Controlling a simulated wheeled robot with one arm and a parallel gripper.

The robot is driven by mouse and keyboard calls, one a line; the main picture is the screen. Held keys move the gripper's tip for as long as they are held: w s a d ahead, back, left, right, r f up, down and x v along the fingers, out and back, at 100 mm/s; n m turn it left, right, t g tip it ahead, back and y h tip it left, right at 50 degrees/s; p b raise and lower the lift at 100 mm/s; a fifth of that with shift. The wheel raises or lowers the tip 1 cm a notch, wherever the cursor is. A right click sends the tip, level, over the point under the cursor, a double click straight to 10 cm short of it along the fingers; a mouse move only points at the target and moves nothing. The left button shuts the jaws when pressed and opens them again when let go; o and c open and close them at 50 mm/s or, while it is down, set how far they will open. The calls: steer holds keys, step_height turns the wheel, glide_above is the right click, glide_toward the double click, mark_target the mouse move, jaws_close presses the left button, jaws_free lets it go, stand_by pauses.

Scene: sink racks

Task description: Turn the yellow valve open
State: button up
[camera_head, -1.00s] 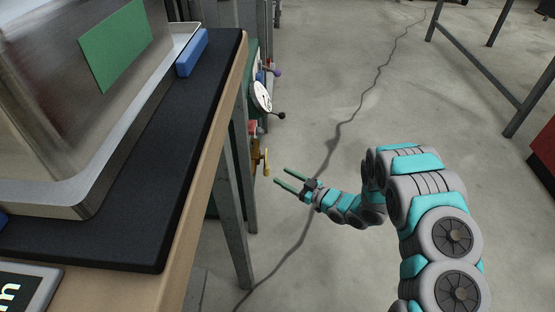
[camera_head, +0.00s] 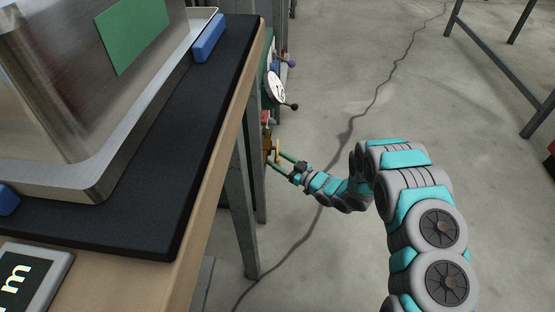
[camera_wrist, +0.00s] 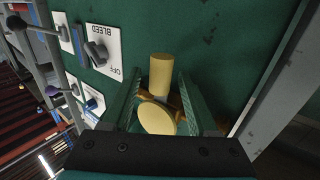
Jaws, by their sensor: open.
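The yellow valve (camera_wrist: 158,110) shows in the wrist view as a pale yellow handle on a brass body, mounted on a green panel (camera_wrist: 215,40). In the head view the valve (camera_head: 277,150) is small, low on the panel beyond the workbench edge. My gripper (camera_head: 276,161) is open, with its two green fingers on either side of the valve. In the wrist view my gripper (camera_wrist: 158,92) has one finger left and one right of the yellow handle. A gap seems to show beside the handle; I cannot tell whether either finger touches it.
A white plate marked BLEED and OFF with a dark knob (camera_wrist: 96,52) sits left of the valve in the wrist view. A black-tipped lever (camera_head: 292,106) is above the valve in the head view. The workbench (camera_head: 215,150) stands left; open floor (camera_head: 340,90) lies right.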

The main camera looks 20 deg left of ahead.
jaws_close()
stand_by(0.3)
stand_by(1.1)
